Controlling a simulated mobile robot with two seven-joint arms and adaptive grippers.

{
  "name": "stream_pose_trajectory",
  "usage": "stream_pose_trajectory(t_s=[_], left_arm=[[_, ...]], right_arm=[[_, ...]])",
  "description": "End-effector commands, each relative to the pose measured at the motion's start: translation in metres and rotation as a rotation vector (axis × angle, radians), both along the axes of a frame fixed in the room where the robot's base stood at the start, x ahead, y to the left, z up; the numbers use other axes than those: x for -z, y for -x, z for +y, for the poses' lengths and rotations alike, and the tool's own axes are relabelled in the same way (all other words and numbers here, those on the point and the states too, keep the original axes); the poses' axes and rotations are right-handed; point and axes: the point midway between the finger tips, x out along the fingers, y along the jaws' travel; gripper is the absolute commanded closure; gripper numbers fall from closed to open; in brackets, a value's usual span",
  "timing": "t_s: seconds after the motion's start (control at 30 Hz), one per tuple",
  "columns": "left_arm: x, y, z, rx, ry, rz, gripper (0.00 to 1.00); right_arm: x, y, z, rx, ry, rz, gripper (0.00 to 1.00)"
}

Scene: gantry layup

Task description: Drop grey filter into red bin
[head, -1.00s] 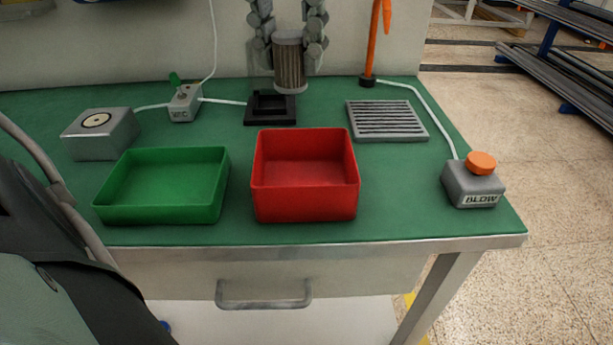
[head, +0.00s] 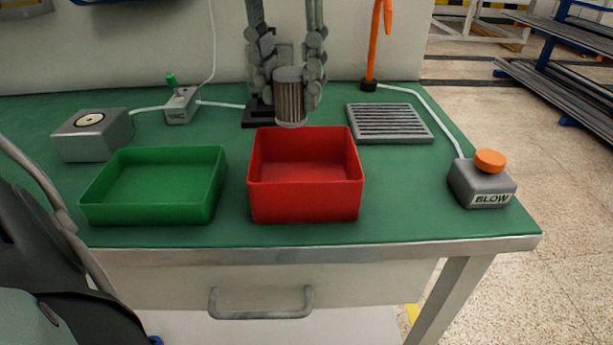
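The grey filter (head: 290,102) is a ribbed, upright cylinder. My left gripper (head: 289,85) is shut on it, with one finger on each side, and holds it up in the air. The red bin (head: 305,203) is an open, empty box near the front of the green bench. The filter's lower end shows at the bin's back rim; its exact height above the bin is hard to tell. My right gripper is not in view.
A green bin (head: 150,212) stands left of the red one. A black holder (head: 257,117) is behind, partly hidden by my gripper. A slatted grey grate (head: 388,122), an orange-button BLOW box (head: 482,185), a grey tester block (head: 92,137) and a small switch box (head: 180,107) are around.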

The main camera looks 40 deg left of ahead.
Motion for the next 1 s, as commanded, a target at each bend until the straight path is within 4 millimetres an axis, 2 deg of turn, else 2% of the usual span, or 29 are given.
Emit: stream_pose_trajectory(t_s=[0.03, 0.2, 0.47, 0.57, 0.67, 1.0], left_arm=[[0.0, 0.0, 0.0, 0.0, 0.0, 0.0, 0.65], [0.0, 0.0, 0.0, 0.0, 0.0, 0.0, 0.47], [-0.001, 0.0, 0.0, -0.001, 0.0, 0.0, 0.47], [-0.006, 0.0, 0.0, -0.002, 0.001, -0.002, 0.47], [-0.02, 0.002, -0.001, -0.002, -0.002, -0.005, 0.47], [-0.09, 0.012, -0.004, -0.003, -0.001, -0.004, 0.47]], right_arm=[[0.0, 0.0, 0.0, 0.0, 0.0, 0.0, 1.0], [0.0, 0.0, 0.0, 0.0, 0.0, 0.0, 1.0], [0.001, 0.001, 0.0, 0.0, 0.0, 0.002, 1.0], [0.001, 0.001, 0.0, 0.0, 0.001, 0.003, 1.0], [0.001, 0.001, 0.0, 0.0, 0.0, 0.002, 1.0], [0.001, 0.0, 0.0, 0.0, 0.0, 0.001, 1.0]])
